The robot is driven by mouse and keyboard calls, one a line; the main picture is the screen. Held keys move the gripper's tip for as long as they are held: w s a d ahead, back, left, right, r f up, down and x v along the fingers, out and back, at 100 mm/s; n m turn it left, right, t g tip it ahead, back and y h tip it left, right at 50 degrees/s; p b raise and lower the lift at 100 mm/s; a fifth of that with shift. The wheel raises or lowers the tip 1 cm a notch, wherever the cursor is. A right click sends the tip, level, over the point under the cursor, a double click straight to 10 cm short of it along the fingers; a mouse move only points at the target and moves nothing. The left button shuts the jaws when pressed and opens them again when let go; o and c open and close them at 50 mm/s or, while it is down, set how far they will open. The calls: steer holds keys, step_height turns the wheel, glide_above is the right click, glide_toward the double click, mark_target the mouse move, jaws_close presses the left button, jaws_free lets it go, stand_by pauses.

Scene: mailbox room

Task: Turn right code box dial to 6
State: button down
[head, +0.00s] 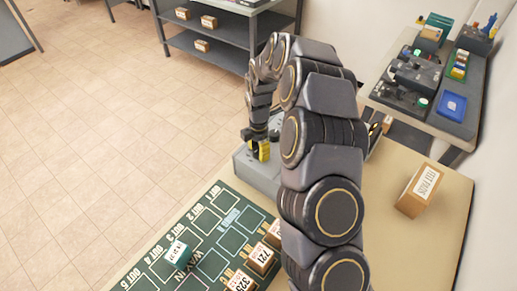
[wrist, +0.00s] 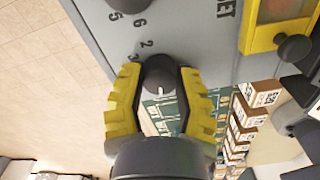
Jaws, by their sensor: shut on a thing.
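The grey code box (head: 243,172) stands at the far end of the green mat in the head view, and its face (wrist: 190,45) fills the upper wrist view. My gripper (head: 260,152) is at the box top. In the wrist view my gripper (wrist: 160,100) has its yellow fingers closed on both sides of a dark round dial (wrist: 160,72). A white mark shows on the dial. The digits 2 and 3 show beside it; its other digits are hidden. Another dark dial (wrist: 112,3) is cut off at the top edge, with 5 and 6 near it.
A yellow-framed panel (wrist: 275,30) with a dark knob (wrist: 293,48) is right of the held dial. Small labelled boxes (head: 262,257) stand on the green mat (head: 205,225). A brown carton (head: 421,190) is on the table at right. Shelves (head: 215,40) stand behind.

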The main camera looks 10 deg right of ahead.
steer(key=c, duration=0.6)
jaws_free()
steer(key=shift+c, duration=0.2)
step_height(320, 180, up, 12)
